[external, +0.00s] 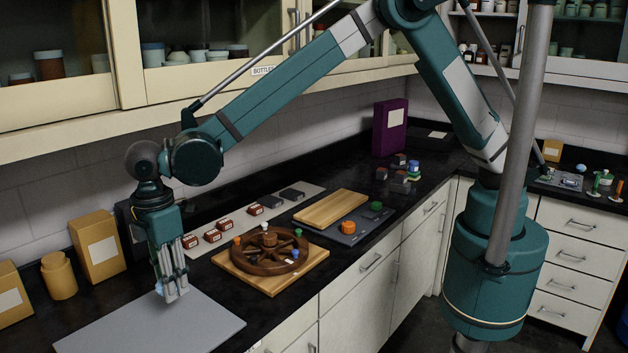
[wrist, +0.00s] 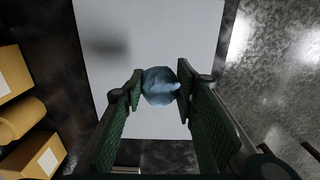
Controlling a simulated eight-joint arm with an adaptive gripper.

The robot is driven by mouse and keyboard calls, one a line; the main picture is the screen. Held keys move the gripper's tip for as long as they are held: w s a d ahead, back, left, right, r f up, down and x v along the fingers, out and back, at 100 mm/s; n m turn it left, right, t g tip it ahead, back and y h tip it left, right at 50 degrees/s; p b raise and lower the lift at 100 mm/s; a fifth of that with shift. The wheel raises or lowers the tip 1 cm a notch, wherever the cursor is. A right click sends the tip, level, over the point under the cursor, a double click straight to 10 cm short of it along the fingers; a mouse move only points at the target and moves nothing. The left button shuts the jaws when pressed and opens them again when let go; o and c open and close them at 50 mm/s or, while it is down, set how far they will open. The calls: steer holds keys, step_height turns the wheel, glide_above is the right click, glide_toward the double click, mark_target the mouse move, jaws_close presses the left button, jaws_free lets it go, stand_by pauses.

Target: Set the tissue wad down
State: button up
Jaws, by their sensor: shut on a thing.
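The tissue wad (wrist: 159,86) is a crumpled pale blue lump between the fingertips of my gripper (wrist: 160,88). In the external view my gripper (external: 172,292) points down over a flat grey mat (external: 150,325) at the front left of the counter. The fingers are shut on the wad, and only a small pale bit of the wad (external: 159,289) shows beside them there. In the wrist view the mat (wrist: 110,20) lies under the wad, with a soft shadow on it. I cannot tell whether the wad touches the mat.
Yellow boxes (external: 97,247) and a yellow jar (external: 59,276) stand left of the mat. The mat looks otherwise bare.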

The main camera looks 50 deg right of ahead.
steer(key=shift+s+a, duration=0.1)
steer(key=shift+a, duration=0.05)
glide_above(178, 326)
steer(key=shift+s+f, duration=0.1)
steer(key=shift+f, duration=3)
steer(key=shift+f, duration=1.85)
steer(key=shift+f, duration=0.15)
steer(key=shift+o, duration=1.3)
steer(key=shift+f, duration=0.1)
steer(key=o, duration=0.4)
